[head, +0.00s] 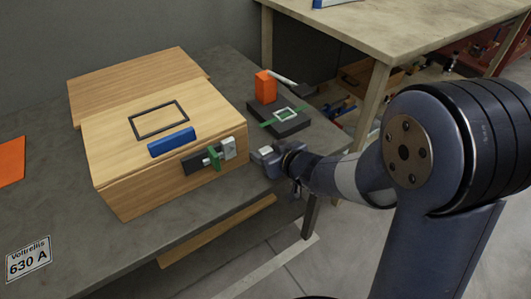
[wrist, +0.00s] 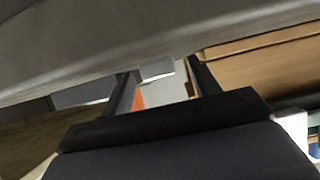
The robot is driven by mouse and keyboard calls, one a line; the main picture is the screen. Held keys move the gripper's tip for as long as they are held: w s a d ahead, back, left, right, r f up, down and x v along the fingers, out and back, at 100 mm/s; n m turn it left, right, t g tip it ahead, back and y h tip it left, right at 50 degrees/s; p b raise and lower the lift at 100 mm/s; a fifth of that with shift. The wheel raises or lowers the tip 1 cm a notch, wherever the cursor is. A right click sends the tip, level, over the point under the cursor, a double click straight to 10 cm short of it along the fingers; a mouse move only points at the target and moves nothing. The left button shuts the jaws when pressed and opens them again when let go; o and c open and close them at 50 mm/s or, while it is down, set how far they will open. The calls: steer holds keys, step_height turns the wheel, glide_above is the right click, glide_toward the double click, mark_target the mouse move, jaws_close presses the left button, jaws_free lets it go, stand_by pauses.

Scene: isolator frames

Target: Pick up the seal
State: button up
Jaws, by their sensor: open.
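I cannot tell for sure which thing is the seal. A small pale square frame (head: 284,115) lies on a green strip across a dark block (head: 289,127) on the grey table. A thin black rectangular outline (head: 158,119) lies on the lid of the wooden box (head: 150,195). My gripper (head: 262,154) is near the table's front edge, right of the box and in front of the dark block. In the wrist view my gripper (wrist: 160,82) has its two dark fingers apart. No held object is clear between them; a bit of orange shows there.
An orange sheet (head: 11,161) lies at left. A second table (head: 400,22) stands behind at right.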

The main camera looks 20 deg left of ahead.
steer(key=c, duration=1.1)
steer(key=shift+o, duration=0.2)
steer(key=shift+r, duration=0.1)
